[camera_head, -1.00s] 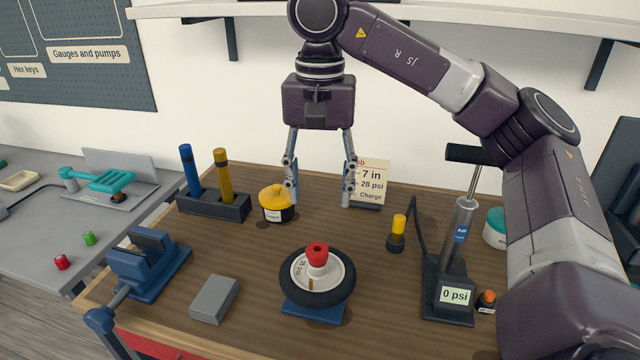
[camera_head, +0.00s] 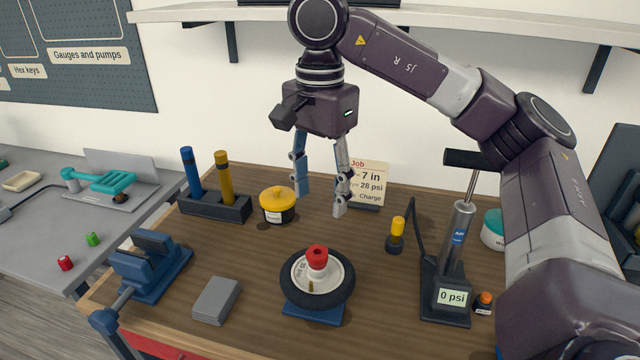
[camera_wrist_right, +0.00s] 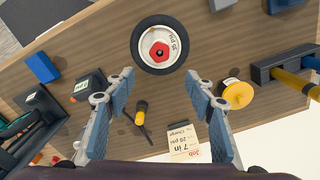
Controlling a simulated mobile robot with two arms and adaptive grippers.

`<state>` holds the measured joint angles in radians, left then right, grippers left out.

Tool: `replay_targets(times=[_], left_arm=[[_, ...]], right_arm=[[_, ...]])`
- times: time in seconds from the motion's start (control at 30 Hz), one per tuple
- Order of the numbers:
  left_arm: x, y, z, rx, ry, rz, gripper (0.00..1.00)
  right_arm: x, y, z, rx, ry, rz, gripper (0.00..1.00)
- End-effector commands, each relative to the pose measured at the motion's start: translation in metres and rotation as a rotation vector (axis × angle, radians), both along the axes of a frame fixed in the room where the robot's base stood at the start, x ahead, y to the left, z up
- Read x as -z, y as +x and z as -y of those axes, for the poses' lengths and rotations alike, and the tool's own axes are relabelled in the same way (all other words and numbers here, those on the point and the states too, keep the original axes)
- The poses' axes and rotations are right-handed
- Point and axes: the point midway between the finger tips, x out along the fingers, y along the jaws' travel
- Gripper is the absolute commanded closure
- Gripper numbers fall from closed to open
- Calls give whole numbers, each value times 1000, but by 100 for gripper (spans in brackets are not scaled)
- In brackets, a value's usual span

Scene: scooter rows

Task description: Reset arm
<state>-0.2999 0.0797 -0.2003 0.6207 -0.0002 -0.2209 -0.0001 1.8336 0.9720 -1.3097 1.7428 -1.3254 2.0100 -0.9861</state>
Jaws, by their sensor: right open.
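My right gripper (camera_head: 320,202) is open and empty. It hangs above the back of the wooden workbench, with its fingers pointing down, between the yellow-lidded pot (camera_head: 278,206) and the job card (camera_head: 369,184). In the right wrist view its two fingers (camera_wrist_right: 158,92) are spread wide with nothing between them in their grip. The wheel (camera_head: 318,279) with a red cap (camera_head: 317,254) on its hub sits on a blue stand in front of the gripper, apart from it. My left gripper does not show in any view.
A pump (camera_head: 455,255) reading 0 psi stands at the right, near my right arm. A blue vise (camera_head: 150,262), a grey block (camera_head: 215,299) and a holder with blue and yellow tools (camera_head: 213,205) are at the left. A shelf (camera_head: 420,20) runs above. Bench space around the wheel is clear.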

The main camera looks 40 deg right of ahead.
Motion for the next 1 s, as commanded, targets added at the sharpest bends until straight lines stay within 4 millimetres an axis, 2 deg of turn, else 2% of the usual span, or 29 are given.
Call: replay_targets(times=[1.0], left_arm=[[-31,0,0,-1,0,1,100]], right_arm=[[-1,0,0,1234,0,-1,50]])
